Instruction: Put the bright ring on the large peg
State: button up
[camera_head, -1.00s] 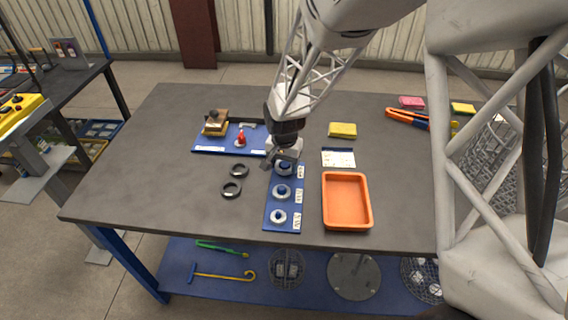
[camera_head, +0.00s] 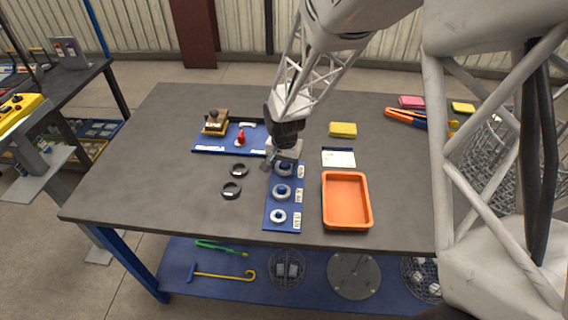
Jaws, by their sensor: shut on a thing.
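A blue peg board (camera_head: 270,222) lies on the table with three labelled places in a row. A bright ring (camera_head: 284,170) is around the blue peg at its far end. My gripper (camera_head: 278,166) is low over this far peg, shut on that ring, and hides part of it. Which peg is the large one I cannot tell, as the labels are too small to read.
Two dark rings, one farther (camera_head: 239,170) and one nearer (camera_head: 231,190), lie left of the board. An orange tray (camera_head: 327,205) stands close on its right. A blue board (camera_head: 204,149) with a red-topped item is behind left. A yellow sponge (camera_head: 343,130) lies behind right.

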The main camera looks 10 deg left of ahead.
jog(key=shift+f, duration=0.4)
jog(key=o, duration=0.8)
jog(key=shift+c, duration=0.2)
jog(key=shift+r, duration=0.2)
notch_tip(320, 180, up, 11)
jog(key=shift+f, duration=0.15)
dwell(0.8)
dwell(0.6)
